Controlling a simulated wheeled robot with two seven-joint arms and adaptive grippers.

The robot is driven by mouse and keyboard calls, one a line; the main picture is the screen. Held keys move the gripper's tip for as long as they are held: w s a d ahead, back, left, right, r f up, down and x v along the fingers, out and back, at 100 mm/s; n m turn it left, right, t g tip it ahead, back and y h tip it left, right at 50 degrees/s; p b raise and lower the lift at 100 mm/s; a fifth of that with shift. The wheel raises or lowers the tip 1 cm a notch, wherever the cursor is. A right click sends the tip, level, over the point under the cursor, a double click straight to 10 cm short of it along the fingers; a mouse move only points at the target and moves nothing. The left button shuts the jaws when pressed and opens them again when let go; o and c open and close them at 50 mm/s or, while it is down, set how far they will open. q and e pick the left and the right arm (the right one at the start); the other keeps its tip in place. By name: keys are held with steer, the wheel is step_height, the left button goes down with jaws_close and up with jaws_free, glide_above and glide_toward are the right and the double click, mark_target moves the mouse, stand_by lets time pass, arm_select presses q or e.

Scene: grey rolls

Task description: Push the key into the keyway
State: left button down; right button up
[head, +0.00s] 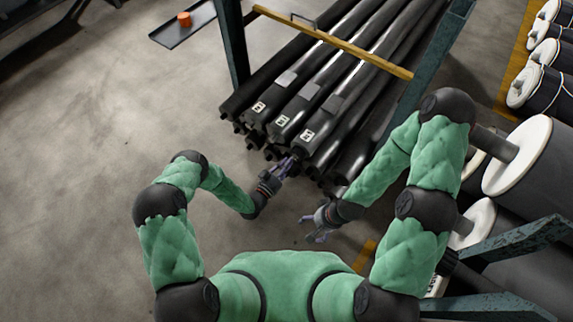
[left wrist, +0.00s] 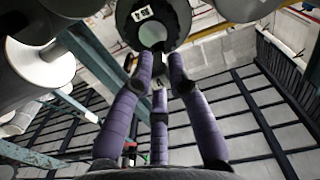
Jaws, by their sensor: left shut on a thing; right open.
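Several long black rolls lie side by side on a rack, with small shaft stubs at their near ends. My left gripper (head: 289,162) is at the near end of the labelled black roll (head: 320,125). In the left wrist view its purple fingers (left wrist: 160,68) are closed together just below the dark round roll end (left wrist: 128,22) with a pale shaft stub (left wrist: 152,34). My right gripper (head: 314,228) is open and empty, low and right of the left one, apart from the rolls.
A yellow bar (head: 335,41) crosses above the rolls between teal rack posts (head: 234,45). An orange object (head: 184,18) sits in a dark tray (head: 168,38) on the floor. The floor at left is clear.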

arm_select(q)
steer(key=shift+x, duration=1.7)
steer(key=c, duration=1.1)
jaws_free()
steer(key=shift+s+a, duration=0.1)
steer(key=v, duration=1.2)
